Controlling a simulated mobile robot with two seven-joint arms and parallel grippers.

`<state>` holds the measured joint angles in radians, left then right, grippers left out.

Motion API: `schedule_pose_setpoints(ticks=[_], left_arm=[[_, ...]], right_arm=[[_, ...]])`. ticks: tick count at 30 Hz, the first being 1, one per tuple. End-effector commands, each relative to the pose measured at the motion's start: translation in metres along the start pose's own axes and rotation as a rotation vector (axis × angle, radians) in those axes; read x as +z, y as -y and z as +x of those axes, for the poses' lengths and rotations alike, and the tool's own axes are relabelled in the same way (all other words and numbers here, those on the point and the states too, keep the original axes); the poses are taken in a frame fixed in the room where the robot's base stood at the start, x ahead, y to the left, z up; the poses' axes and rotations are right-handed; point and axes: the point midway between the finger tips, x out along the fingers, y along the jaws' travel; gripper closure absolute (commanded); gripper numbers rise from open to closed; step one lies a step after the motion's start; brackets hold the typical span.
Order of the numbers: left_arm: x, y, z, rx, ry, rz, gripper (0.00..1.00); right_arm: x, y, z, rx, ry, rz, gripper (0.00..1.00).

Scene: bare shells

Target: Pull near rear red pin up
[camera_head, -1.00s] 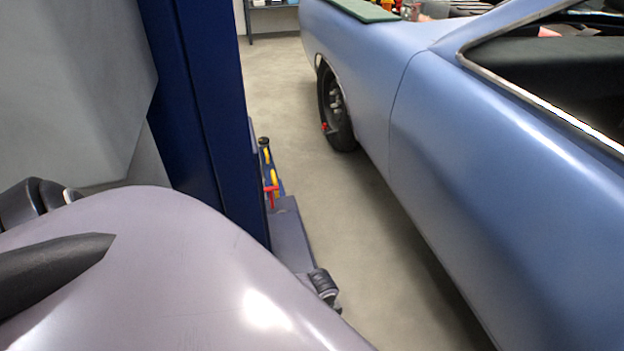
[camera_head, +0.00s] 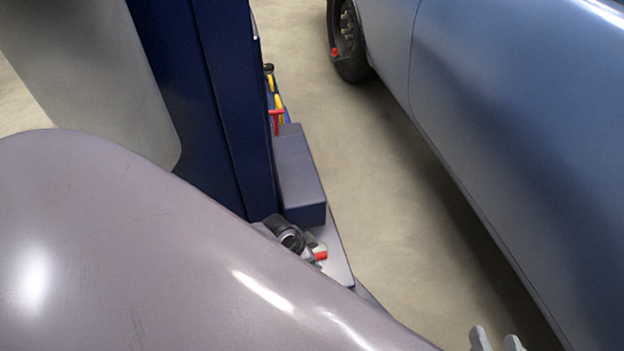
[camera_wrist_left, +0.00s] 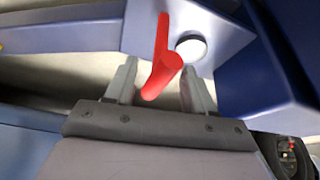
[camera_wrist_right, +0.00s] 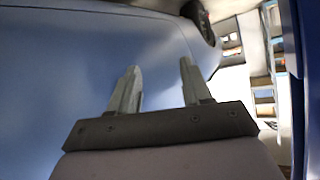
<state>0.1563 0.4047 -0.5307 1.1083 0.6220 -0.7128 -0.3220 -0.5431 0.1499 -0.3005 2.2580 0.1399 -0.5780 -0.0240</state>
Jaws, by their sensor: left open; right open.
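A red pin (camera_wrist_left: 165,65) stands close in the left wrist view, rising from a blue-grey plate beside a white round disc. My left gripper (camera_wrist_left: 158,78) is open, with one finger on each side of the pin and gaps visible; whether it touches is not clear. In the head view a short red piece (camera_head: 320,256) shows beside a black round part on the low grey plate. A red T-handled pin (camera_head: 276,117) shows farther back by the post. My right gripper (camera_head: 497,342) is open and empty at the bottom edge; the right wrist view (camera_wrist_right: 158,85) shows it facing the blue car.
A blue car shell (camera_head: 500,130) fills the right side. A dark blue post (camera_head: 215,100) stands at left with a blue box (camera_head: 300,178) at its foot. Bare floor (camera_head: 390,190) lies between post and car.

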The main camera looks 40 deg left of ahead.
Motion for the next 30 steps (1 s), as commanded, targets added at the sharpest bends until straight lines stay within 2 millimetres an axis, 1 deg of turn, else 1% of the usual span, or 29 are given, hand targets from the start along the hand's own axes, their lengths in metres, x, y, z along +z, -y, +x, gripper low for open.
schedule_pose_setpoints(ticks=[1, 6, 10, 17, 18, 20, 21, 23, 27, 30], left_arm=[[0.000, -0.001, 0.011, 0.001, -0.002, -0.001, 0.46], [0.001, 0.000, 0.024, 0.000, 0.000, -0.001, 0.46], [0.000, 0.000, 0.027, 0.001, 0.000, 0.000, 0.46], [-0.001, -0.001, 0.027, 0.001, 0.000, 0.000, 0.46], [0.000, -0.001, 0.027, 0.001, 0.000, 0.000, 0.49], [0.000, -0.001, 0.027, 0.001, 0.000, 0.000, 0.69], [0.000, -0.001, 0.027, 0.001, 0.000, 0.000, 0.82], [0.000, -0.001, 0.027, 0.001, 0.000, 0.000, 1.00], [0.000, -0.001, 0.026, 0.001, 0.001, -0.002, 1.00], [-0.003, -0.001, 0.021, 0.002, 0.001, -0.003, 1.00]], right_arm=[[0.004, 0.002, 0.005, -0.014, -0.008, 0.015, 0.52], [0.003, 0.009, 0.010, -0.050, -0.022, 0.053, 0.52], [0.002, 0.011, 0.011, -0.061, -0.025, 0.065, 0.52], [0.001, 0.011, 0.011, -0.064, -0.026, 0.068, 0.52], [0.001, 0.011, 0.011, -0.063, -0.026, 0.068, 0.52], [0.001, 0.011, 0.011, -0.063, -0.025, 0.068, 0.52], [0.001, 0.011, 0.011, -0.063, -0.025, 0.068, 0.52], [0.001, 0.011, 0.011, -0.063, -0.025, 0.067, 0.52], [0.000, 0.011, 0.011, -0.062, -0.025, 0.067, 0.52], [-0.004, 0.010, 0.008, -0.054, -0.025, 0.054, 0.52]])
